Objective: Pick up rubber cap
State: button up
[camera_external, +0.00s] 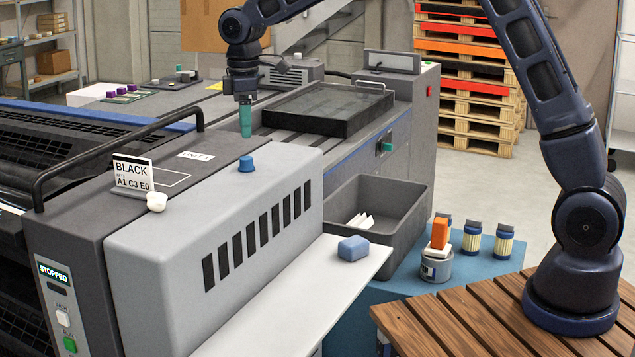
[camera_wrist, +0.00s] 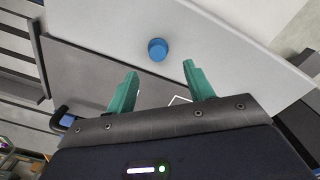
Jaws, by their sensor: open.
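A small blue cap (camera_external: 246,163), which looks like the rubber cap, stands upright on top of the grey machine unit, near the edge where the dark top meets the light cover. It also shows in the wrist view (camera_wrist: 158,49), just beyond and between my fingertips. My gripper (camera_external: 246,121) points down with teal fingers, above the unit and the cap in the external view. In the wrist view my gripper (camera_wrist: 160,69) has its two fingers spread apart with nothing between them. The cap is apart from both fingers.
A black handrail (camera_external: 120,155), a BLACK sign (camera_external: 134,174) and a white knob-like piece (camera_external: 157,201) stand on the unit left of the cap. A blue block (camera_external: 353,248) lies on the white shelf. A grey bin (camera_external: 405,222) stands to the right.

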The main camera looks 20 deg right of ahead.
aim_at(247, 158)
jog(key=shift+w+f, duration=0.15)
jog(key=shift+f, duration=1.8)
jog(key=shift+w+f, duration=0.1)
jog(key=shift+f, duration=1.85)
jog(key=c, duration=1)
